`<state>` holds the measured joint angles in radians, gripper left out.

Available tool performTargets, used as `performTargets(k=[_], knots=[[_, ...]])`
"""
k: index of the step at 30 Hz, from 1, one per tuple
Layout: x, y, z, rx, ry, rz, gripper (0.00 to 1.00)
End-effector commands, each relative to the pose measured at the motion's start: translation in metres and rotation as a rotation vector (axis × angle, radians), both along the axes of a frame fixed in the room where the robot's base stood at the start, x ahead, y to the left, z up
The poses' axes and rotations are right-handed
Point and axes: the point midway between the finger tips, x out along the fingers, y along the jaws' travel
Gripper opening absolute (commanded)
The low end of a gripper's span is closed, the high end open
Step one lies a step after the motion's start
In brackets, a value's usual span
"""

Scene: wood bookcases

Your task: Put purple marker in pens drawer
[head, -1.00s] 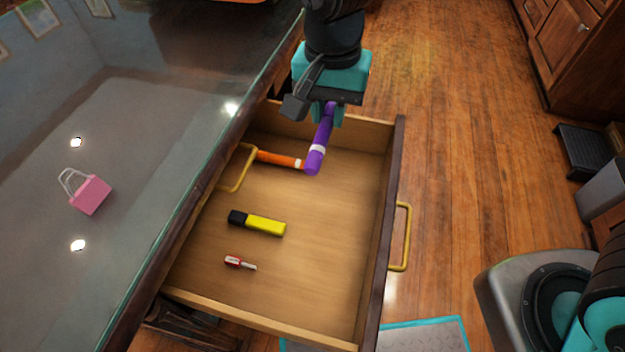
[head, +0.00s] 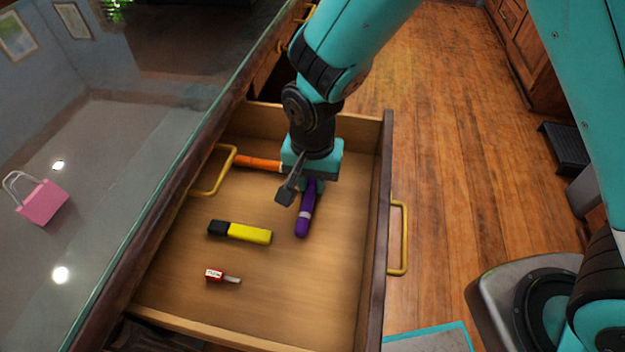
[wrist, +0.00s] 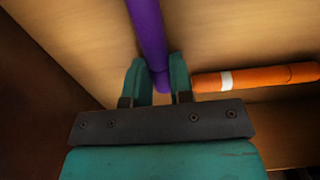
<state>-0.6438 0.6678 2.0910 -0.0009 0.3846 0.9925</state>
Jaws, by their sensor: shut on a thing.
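The purple marker (head: 306,212) has a pale band and is inside the open pens drawer (head: 330,290), low over its floor; I cannot tell if it touches the wood. My gripper (head: 312,186) is shut on one end of it. In the wrist view the purple marker (wrist: 149,40) runs away from between the teal fingertips of my gripper (wrist: 158,80). An orange marker (head: 258,163) lies behind it near the drawer's back, partly hidden by my gripper. It also shows in the wrist view (wrist: 265,78), right of the fingers.
A yellow highlighter (head: 245,233) and a small red and white item (head: 220,276) lie in the drawer. A brass handle (head: 215,172) shows at its left. The drawer's front right floor is clear. A pink bag (head: 42,202) sits on the glass-topped surface (head: 110,180).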

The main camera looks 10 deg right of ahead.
Motion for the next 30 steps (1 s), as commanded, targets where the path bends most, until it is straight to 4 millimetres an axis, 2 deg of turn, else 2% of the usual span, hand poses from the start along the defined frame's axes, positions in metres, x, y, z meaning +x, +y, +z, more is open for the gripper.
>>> performTargets(k=[8,9,12,20,23,26,30], knots=[[0.000,0.000,-0.001,0.001,-0.001,0.000,0.00],[0.000,0.000,-0.002,0.002,-0.002,0.000,0.24],[0.000,0.000,-0.001,0.002,-0.002,0.000,0.47],[0.000,0.000,-0.001,0.002,-0.002,0.000,0.47],[0.000,0.000,0.006,0.002,-0.002,0.000,0.47],[0.001,0.001,0.021,0.004,-0.005,0.000,0.47],[0.001,0.001,0.053,0.004,-0.005,0.000,0.47]])
